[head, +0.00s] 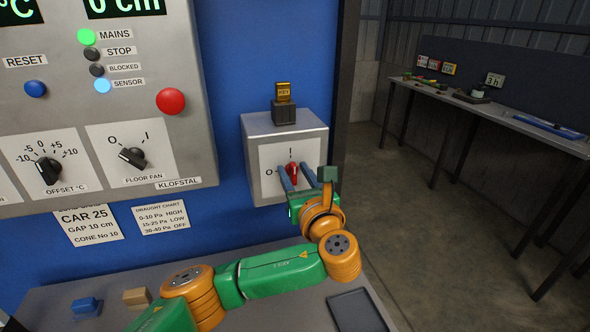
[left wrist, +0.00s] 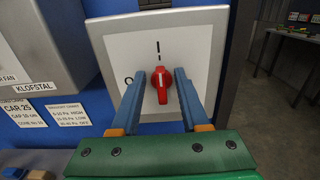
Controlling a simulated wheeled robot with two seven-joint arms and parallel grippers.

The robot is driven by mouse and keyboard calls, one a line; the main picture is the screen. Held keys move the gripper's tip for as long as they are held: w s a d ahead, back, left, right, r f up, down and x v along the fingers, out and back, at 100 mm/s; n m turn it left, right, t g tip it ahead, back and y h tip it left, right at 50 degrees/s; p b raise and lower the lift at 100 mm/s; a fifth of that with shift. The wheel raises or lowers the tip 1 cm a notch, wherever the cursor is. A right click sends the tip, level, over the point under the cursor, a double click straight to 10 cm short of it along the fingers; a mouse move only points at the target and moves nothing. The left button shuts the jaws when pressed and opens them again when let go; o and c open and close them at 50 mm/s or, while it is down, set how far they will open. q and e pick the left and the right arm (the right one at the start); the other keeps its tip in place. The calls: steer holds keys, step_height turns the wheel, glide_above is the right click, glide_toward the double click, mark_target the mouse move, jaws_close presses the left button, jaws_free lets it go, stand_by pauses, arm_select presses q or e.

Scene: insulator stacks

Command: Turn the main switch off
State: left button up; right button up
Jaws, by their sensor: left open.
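The main switch is a red rotary knob (head: 292,173) on the white plate of a grey box, with an O mark on its left and an I mark above. The knob stands upright, its white line pointing towards the I. It also shows in the left wrist view (left wrist: 161,84). My left gripper (head: 297,172) is open, with one blue finger on each side of the knob; in the left wrist view the fingertips (left wrist: 164,76) flank it. I cannot tell whether they touch it. The MAINS lamp (head: 87,37) glows green. My right gripper is not in view.
A yellow tag and dark block (head: 284,105) stand on top of the switch box. The grey control panel (head: 200,150) with a red button (head: 171,101) is to the left. A blue block (head: 87,307) and a tan block (head: 136,298) lie on the bench below.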

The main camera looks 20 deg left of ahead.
arm_select(q)
steer(key=shift+w+a+f, duration=0.1)
steer(key=shift+w+f, duration=0.05)
steer(key=shift+s+d+r, duration=0.2)
steer(key=shift+s+d, duration=0.05)
steer(key=shift+s, duration=0.05)
jaws_close()
